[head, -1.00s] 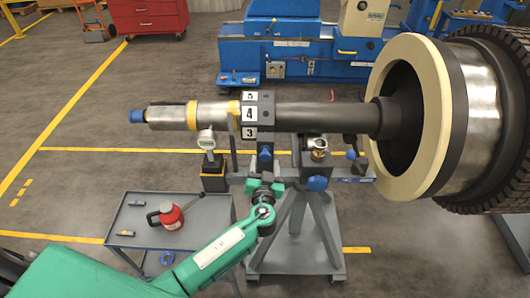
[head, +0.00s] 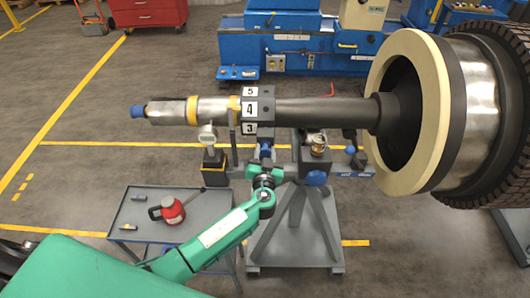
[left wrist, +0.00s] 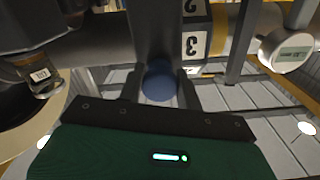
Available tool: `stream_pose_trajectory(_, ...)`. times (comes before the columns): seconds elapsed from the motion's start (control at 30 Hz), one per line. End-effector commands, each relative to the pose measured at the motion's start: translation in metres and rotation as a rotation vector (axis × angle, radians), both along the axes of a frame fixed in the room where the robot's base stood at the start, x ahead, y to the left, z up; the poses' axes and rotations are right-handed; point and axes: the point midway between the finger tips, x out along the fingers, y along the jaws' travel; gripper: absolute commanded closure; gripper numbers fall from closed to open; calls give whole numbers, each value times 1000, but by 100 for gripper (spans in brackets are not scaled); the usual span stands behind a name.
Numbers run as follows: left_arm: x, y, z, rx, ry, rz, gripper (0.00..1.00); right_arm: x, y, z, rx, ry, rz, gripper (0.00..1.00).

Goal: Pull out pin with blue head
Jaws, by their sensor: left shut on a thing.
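The blue round head of the pin (left wrist: 159,81) sits between the fingers of my left gripper (left wrist: 160,88) in the left wrist view. The fingers are shut on it from both sides. In the head view the blue head (head: 265,150) shows below the black collar numbered 3, 4 and 5 (head: 250,113). My left gripper (head: 265,165) reaches up to it from below. The pin's shaft is hidden, so I cannot tell how deep it sits. My right gripper is not in view.
The long rotor shaft (head: 320,112) runs across above my gripper to a large cream ring (head: 383,92). A grey stand (head: 298,225) is close on the right, with another blue knob (head: 317,178). A dial gauge (head: 207,135) is on the left. A cart (head: 135,205) holds a red can.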

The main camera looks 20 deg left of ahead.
Motion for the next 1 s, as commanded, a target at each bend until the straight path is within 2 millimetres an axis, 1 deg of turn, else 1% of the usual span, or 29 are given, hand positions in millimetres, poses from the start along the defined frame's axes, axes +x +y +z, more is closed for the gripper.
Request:
stream_pose_trajectory(0.13,-5,-2,-4,-4,1,0,100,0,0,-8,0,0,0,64)
stream_pose_trajectory(0.3,-22,-8,-7,-5,0,-3,100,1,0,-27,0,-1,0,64)
stream_pose_trajectory(0.4,-29,-9,-5,-4,0,-2,100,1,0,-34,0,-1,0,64)
stream_pose_trajectory(0.53,-35,-10,-2,-2,0,-2,100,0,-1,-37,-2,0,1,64)
stream_pose_trajectory(0.83,-36,-11,-2,-1,4,-2,100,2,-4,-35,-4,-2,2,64)
stream_pose_trajectory(0.87,-36,-11,-2,-1,4,-2,61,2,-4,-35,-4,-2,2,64)
stream_pose_trajectory(0.93,-36,-11,-2,-1,4,-2,47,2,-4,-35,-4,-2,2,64)
stream_pose_trajectory(0.97,-36,-11,-2,-1,2,-1,43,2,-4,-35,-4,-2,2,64)
stream_pose_trajectory(1.0,-36,-11,-1,-1,2,-1,43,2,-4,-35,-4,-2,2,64)
